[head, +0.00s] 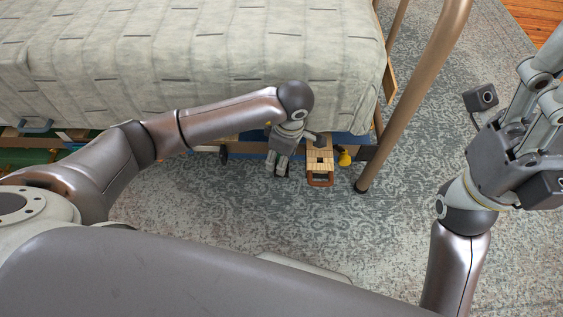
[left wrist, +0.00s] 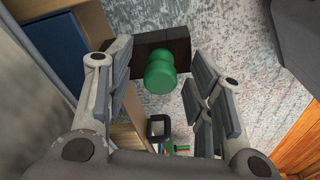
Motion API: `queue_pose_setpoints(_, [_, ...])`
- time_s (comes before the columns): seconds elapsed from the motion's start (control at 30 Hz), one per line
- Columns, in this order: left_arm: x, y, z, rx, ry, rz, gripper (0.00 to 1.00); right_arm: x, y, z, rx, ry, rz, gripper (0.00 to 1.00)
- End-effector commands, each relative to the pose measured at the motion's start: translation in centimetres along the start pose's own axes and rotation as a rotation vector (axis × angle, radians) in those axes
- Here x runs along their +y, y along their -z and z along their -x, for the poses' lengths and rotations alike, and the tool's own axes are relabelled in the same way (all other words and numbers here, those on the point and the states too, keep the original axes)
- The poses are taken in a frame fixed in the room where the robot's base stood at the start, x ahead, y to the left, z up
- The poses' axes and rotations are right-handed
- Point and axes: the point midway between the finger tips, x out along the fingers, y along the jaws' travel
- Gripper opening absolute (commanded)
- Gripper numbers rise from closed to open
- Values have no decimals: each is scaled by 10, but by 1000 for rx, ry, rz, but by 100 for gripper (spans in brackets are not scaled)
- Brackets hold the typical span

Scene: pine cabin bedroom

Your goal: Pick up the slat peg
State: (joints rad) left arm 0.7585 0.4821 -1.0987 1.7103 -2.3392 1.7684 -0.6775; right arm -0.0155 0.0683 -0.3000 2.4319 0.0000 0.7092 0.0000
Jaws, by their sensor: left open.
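A green, rounded peg-like piece (left wrist: 160,72), which I take to be the slat peg, shows in the left wrist view between the fingers of my left gripper (left wrist: 160,92). The fingers are spread wide, with a visible gap on both sides of it. It appears over a dark brown block or surface (left wrist: 180,40); I cannot tell whether it stands on it. In the head view my left gripper (head: 277,169) points down beside the bed, and I cannot make out the green piece there. My right gripper (head: 549,86) is at the far right, away from the bed; its finger opening is unclear.
A light wooden box (head: 320,158) with a brown handle stands just right of my left gripper. A yellow item (head: 345,157) sits beside it. The bed (head: 180,60) and a brown post (head: 415,90) are close by. The patterned rug (head: 220,220) in front is clear.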

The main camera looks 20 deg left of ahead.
Motion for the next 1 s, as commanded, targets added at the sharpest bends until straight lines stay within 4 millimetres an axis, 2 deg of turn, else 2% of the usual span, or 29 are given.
queue_pose_setpoints(0.23, [0, 0, -1, 0, -1, 0, 48, 0, 0, -1, 2, 1, 0, 54])
queue_pose_setpoints(0.57, [0, 0, -1, 0, -1, -1, 6, 0, 0, -1, 2, 1, 0, 54])
queue_pose_setpoints(1.0, [0, 0, 5, 0, -2, -1, 5, 0, 1, -3, 3, 0, 0, 54])
